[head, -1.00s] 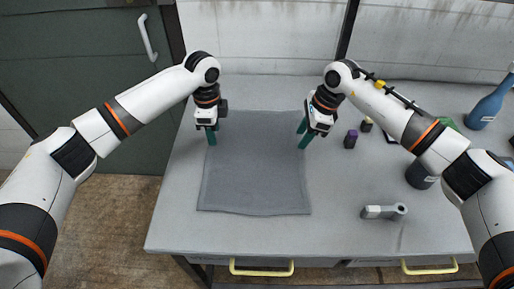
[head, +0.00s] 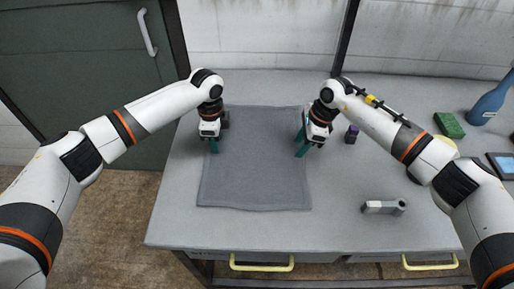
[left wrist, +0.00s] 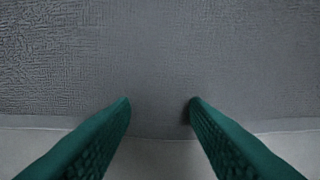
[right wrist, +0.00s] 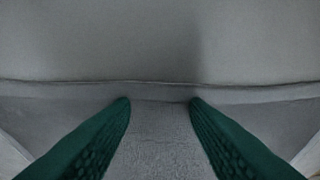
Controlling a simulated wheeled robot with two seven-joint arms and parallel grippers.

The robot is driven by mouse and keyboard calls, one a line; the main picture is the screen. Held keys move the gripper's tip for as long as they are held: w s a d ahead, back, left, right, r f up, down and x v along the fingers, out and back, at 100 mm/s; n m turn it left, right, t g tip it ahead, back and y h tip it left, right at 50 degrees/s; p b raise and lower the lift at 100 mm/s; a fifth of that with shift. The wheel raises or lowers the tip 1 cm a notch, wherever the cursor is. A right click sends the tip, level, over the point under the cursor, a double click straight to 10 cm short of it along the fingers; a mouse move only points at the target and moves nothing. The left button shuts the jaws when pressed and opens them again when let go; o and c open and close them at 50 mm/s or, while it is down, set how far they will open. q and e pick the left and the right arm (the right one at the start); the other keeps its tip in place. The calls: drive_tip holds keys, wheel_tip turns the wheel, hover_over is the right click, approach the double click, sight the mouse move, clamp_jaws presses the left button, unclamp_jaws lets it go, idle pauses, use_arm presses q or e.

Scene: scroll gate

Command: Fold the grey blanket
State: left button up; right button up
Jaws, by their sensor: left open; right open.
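The grey blanket (head: 255,170) lies spread out on the grey table, roughly rectangular, its near edge slightly wavy. My left gripper (head: 213,146) is open at the blanket's left edge, with green fingers pointing down. In the left wrist view the blanket (left wrist: 155,60) fills the upper part, and its edge runs across near the two open fingertips (left wrist: 160,105). My right gripper (head: 301,148) is open at the blanket's right edge. In the right wrist view a cloth edge crosses just behind the open fingertips (right wrist: 160,105). Nothing is clearly held; contact with the cloth cannot be told.
A small dark bottle with a purple cap (head: 351,134) stands right of my right gripper. The table in front of the blanket is clear.

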use_arm(q)
clamp_jaws()
use_arm(e)
drive_tip(key=shift+s+f, duration=0.1)
drive_tip(key=shift+f, duration=0.05)
clamp_jaws()
